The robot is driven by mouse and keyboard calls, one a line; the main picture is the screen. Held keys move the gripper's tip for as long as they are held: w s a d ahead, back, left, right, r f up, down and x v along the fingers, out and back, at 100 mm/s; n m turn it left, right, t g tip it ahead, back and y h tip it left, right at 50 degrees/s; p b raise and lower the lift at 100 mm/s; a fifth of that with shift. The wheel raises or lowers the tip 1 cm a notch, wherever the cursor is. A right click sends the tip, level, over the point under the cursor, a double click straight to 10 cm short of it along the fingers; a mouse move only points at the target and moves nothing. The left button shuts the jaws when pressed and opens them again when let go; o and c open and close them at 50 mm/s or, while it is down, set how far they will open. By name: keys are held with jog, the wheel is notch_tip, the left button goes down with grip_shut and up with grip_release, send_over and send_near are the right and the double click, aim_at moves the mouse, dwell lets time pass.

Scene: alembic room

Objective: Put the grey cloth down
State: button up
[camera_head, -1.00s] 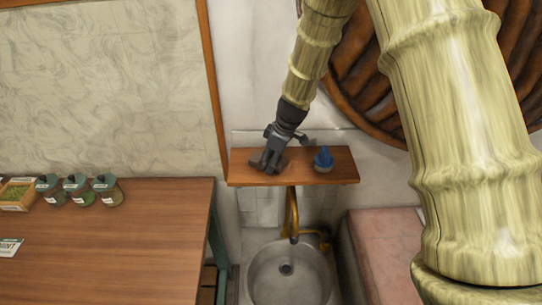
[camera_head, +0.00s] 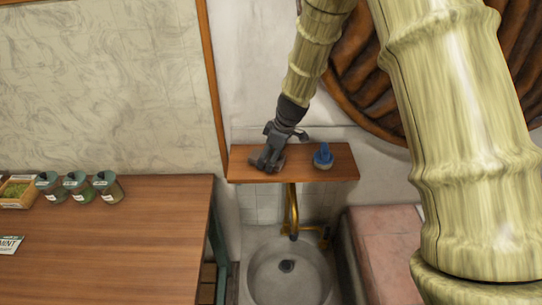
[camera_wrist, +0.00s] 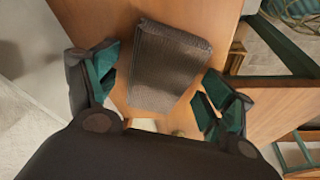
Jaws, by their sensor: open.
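The grey cloth (camera_wrist: 168,66) is a dark, folded, ribbed rectangle in the wrist view. It lies flat on the wooden shelf (camera_head: 343,166) above the sink, whose surface also shows in the wrist view (camera_wrist: 100,18). My gripper (camera_head: 267,165) is at the left part of the shelf. In the wrist view my gripper (camera_wrist: 165,82) is open, with a teal-padded finger on either side of the cloth and gaps between. In the head view the cloth is mostly hidden by my gripper and hard to make out.
A blue-topped item (camera_head: 323,157) stands on the shelf, right of my gripper. Below are a brass tap (camera_head: 292,212) and a round sink (camera_head: 288,275). A wooden table (camera_head: 110,235) with several jars (camera_head: 79,187) is at the left. A wall is right behind the shelf.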

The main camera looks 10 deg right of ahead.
jog(key=b+v, duration=0.3)
jog(key=v, duration=0.9)
jog(key=shift+b, duration=0.35)
